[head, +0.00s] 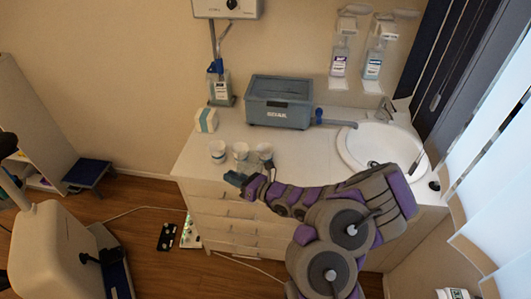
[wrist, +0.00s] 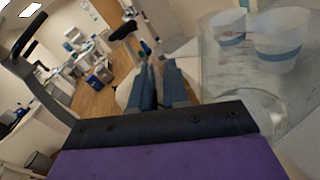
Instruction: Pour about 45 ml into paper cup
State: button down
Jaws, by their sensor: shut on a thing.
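Small white paper cups stand in a row on the counter: a left cup (head: 217,152), a middle cup (head: 240,151) and a right cup (head: 264,150), whose lower part is partly obscured near my arm. Two blue-banded cups, one (wrist: 229,27) behind a nearer one (wrist: 279,38), show at upper right in the wrist view. My gripper (head: 236,179) is at the counter's front edge, just in front of the cups. Its dark blue fingers (wrist: 162,84) are close together on something I cannot make out. No liquid level is readable.
A sink (head: 381,149) is at right. Wooden floor lies left of the drawers.

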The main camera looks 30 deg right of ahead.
jog(key=shift+s+a+f+n+b, duration=0.15)
jog(key=shift+s+a+f+n, duration=0.2)
jog(key=shift+f+n, duration=0.4)
jog(key=shift+s+a+f+n+b, duration=0.2)
jog(key=shift+s+a+f+n, duration=0.15)
jog(key=shift+f+n, duration=0.35)
jog(key=shift+s+a+f+n+b, duration=0.15)
jog(key=shift+s+a+f+n, duration=0.2)
jog(key=shift+f+n, duration=0.4)
jog(key=shift+w+a, duration=0.1)
